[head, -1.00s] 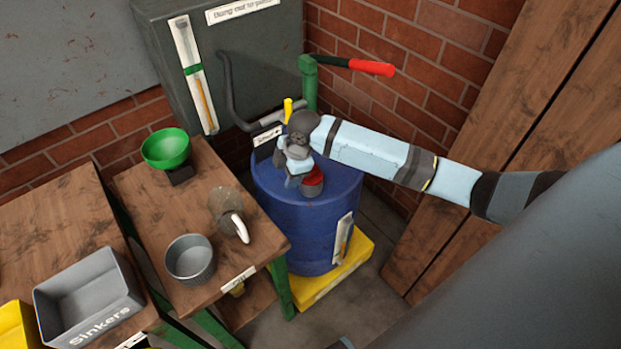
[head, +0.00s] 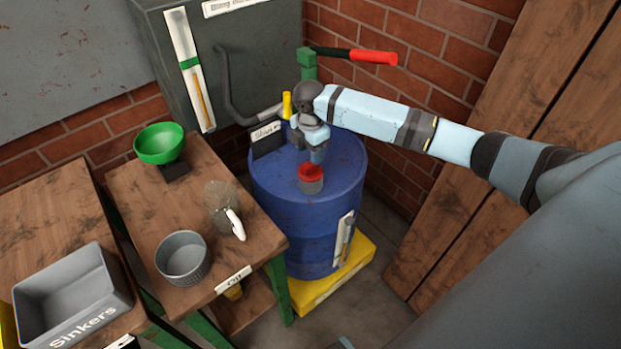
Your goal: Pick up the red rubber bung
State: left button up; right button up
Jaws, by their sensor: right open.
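My right gripper (head: 317,158) is above and just behind the bung, pointing down, and is open. The bung's red top is in plain view, and I see nothing between the fingers. The picture is too small to show whether a fingertip touches the bung. My left gripper is not in view.
A small sign (head: 266,139), a yellow upright piece (head: 287,105) and a red-handled lever (head: 372,56) stand behind the bung.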

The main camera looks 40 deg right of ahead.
aim_at(311, 173)
jog(key=f, duration=0.5)
jog(key=shift+s+f+b, duration=0.15)
jog(key=shift+s+b, duration=0.05)
jog(key=shift+b, duration=0.1)
grip_shut()
